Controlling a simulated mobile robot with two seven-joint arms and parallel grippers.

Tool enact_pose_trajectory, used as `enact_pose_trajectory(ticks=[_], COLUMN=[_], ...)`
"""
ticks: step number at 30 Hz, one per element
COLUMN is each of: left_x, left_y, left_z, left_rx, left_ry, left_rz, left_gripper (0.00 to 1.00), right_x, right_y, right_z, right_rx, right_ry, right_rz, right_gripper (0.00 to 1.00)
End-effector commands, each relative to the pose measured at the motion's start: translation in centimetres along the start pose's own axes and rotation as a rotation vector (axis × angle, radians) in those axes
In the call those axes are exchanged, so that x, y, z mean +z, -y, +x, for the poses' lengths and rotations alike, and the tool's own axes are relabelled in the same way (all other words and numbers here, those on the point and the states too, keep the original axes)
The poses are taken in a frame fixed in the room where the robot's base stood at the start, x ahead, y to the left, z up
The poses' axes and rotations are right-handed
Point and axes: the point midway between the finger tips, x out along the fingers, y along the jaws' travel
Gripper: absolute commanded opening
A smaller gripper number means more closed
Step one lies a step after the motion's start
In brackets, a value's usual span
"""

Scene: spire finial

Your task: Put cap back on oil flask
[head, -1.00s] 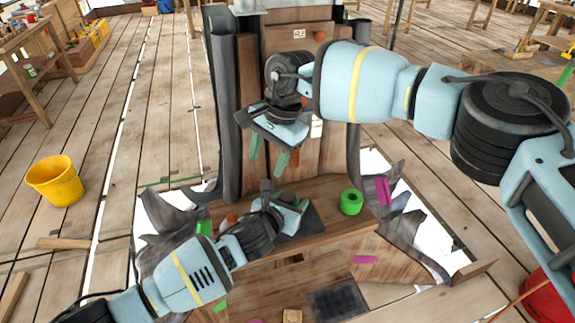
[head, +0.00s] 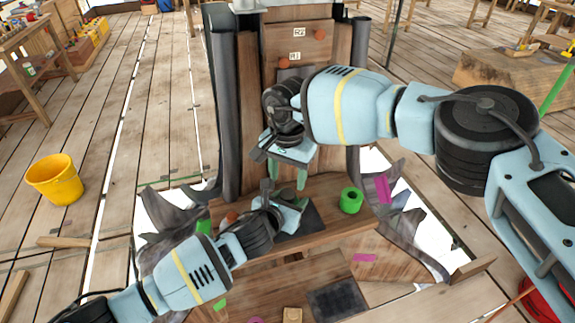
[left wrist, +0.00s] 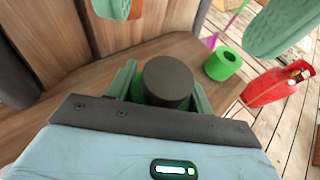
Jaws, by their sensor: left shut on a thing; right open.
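My left gripper (left wrist: 166,96) is shut on an upright dark cylinder (left wrist: 167,78) with a flat round top, seen between its green fingers in the left wrist view. It looks like the oil flask; I cannot tell whether the top is bare or capped. My right gripper (head: 288,176) is open, with its fingers pointing down just above and behind the left gripper in the head view. Its two green fingers also show at the top of the left wrist view, well apart. No separate cap can be made out.
A green ring-like roll (head: 350,201) stands on the wooden ledge (head: 330,232) right of the grippers. Tall wooden planks (head: 252,110) with orange knobs rise behind.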

Motion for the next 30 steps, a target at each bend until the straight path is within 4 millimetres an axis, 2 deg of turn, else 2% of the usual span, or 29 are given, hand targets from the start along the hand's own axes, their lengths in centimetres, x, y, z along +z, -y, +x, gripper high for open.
enact_pose_trajectory(ticks=[3, 9, 15, 22, 23, 30], left_x=[-0.1, -0.1, -0.1, -0.1, -0.1, -0.1], left_y=[0.0, 0.0, 0.1, 0.1, 0.1, 0.1], left_z=[0.0, 0.0, 0.0, 0.0, 0.0, 0.0], left_rx=[0.000, -0.001, -0.001, -0.001, -0.001, -0.001], left_ry=[-0.002, -0.002, -0.002, -0.002, -0.002, -0.002], left_rz=[0.000, 0.000, -0.001, -0.001, -0.001, -0.001], left_gripper=[0.00, 0.00, 0.00, 0.00, 0.00, 0.00], right_x=[0.1, 0.1, 0.1, 0.1, 0.1, 0.0], right_y=[0.0, 0.0, 0.0, 0.0, 0.0, 0.0], right_z=[1.9, 4.1, 4.9, 4.9, 4.9, 4.9], right_rx=[0.001, 0.001, -0.001, -0.001, -0.001, -0.001], right_ry=[0.002, 0.002, 0.001, 0.001, 0.001, 0.001], right_rz=[-0.001, 0.000, 0.000, 0.000, 0.000, 0.000], right_gripper=[0.52, 0.52, 0.52, 0.52, 0.51, 0.19])
